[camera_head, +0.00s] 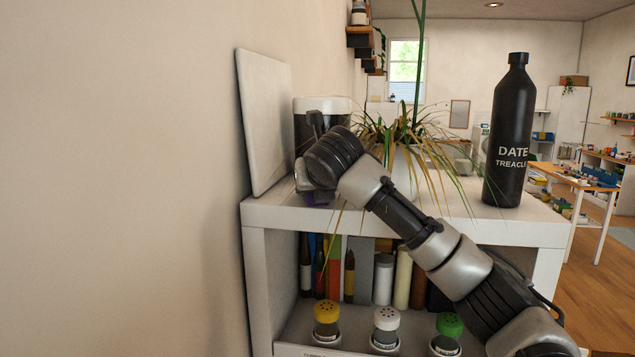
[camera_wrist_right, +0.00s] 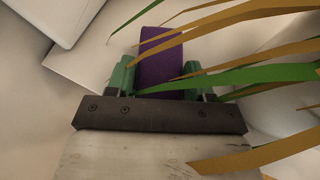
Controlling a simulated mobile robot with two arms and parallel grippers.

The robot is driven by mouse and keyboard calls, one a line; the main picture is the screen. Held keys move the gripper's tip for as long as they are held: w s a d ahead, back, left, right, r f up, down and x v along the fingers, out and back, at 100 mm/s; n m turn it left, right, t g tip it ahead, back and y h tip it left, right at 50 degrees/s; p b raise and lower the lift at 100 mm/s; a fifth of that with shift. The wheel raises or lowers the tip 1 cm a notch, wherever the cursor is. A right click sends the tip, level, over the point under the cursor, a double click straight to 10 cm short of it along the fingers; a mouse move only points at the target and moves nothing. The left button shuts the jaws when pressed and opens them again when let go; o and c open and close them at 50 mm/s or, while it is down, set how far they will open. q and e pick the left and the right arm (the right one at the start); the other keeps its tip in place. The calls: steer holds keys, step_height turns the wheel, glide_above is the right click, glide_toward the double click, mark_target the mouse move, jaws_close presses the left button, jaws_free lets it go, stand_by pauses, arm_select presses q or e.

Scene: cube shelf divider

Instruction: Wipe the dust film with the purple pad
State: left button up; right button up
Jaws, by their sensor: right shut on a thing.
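My right gripper (camera_wrist_right: 158,72) is shut on the purple pad (camera_wrist_right: 160,54), which stands up between its two green fingers in the right wrist view. In the head view the right arm reaches in from the lower right. Its gripper (camera_head: 315,192) is at the left part of the white shelf's top (camera_head: 532,227), with a small bit of purple pad showing beneath it. I cannot tell whether the pad touches the top. I cannot make out the dust film in either view. My left gripper is not in view.
A spiky plant (camera_head: 405,135) hangs its leaves over my right wrist. A white panel (camera_head: 264,120) leans on the wall at left, beside a dark container with a white lid (camera_head: 322,103). A black bottle (camera_head: 510,135) stands at right. Several shakers (camera_head: 386,325) stand below.

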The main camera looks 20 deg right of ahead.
steer(key=shift+s+a, duration=0.3)
steer(key=shift+s, duration=0.25)
steer(key=shift+w+d+f, duration=0.1)
steer(key=shift+w+d, duration=0.3)
steer(key=shift+w, duration=0.2)
steer(key=shift+w+d, duration=0.35)
steer(key=shift+w, duration=0.2)
steer(key=shift+s+a, duration=0.4)
steer(key=shift+s, duration=0.2)
steer(key=shift+s+a, duration=0.35)
steer(key=shift+s, duration=0.2)
steer(key=shift+w+d, duration=0.4)
steer(key=shift+w, duration=0.25)
steer(key=shift+w+d, duration=0.4)
steer(key=shift+w, duration=0.25)
steer(key=shift+s+a, duration=0.4)
steer(key=shift+s, duration=0.25)
steer(key=shift+s+a, duration=0.4)
steer(key=shift+s, duration=0.25)
steer(key=shift+r, duration=0.2)
steer(key=shift+r, duration=0.5)
